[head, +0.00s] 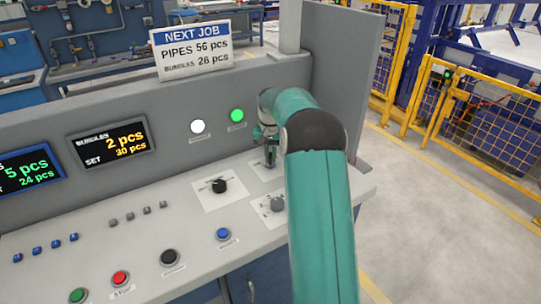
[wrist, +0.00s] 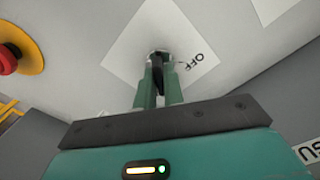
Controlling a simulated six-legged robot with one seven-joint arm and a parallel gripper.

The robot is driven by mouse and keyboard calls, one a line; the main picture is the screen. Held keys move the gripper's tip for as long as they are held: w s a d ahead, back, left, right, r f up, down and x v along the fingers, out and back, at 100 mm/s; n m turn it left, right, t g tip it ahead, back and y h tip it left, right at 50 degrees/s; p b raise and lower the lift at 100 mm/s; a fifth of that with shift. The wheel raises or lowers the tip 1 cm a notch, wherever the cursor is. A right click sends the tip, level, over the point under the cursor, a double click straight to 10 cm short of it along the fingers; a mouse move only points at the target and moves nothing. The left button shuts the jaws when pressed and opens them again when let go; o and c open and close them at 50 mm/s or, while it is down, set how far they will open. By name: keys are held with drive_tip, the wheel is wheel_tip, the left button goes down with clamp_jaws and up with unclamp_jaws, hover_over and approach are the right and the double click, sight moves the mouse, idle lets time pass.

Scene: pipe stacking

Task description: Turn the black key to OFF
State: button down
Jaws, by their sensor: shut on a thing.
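The black key (wrist: 158,78) stands on a white label plate (wrist: 130,58) in the wrist view. My gripper (wrist: 159,92) is shut on the key, with a finger on each side of it. The word OFF is printed on the plate, to the right of the key. In the head view my gripper (head: 270,153) is down at the white plate (head: 262,172) at the console's right back. There the key is mostly hidden by my fingers. I cannot tell exactly which mark the key points to.
A black selector knob (head: 219,186) is left of my gripper, and a grey knob (head: 277,204) is in front of it. A red mushroom button (wrist: 6,62) shows in the wrist view. A green lamp (head: 237,115) glows on the panel behind. Several push buttons line the console's front.

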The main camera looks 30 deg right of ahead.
drive_tip(key=n, duration=1.1)
drive_tip(key=shift+n, duration=2.2)
drive_tip(key=c, duration=1.5)
unclamp_jaws()
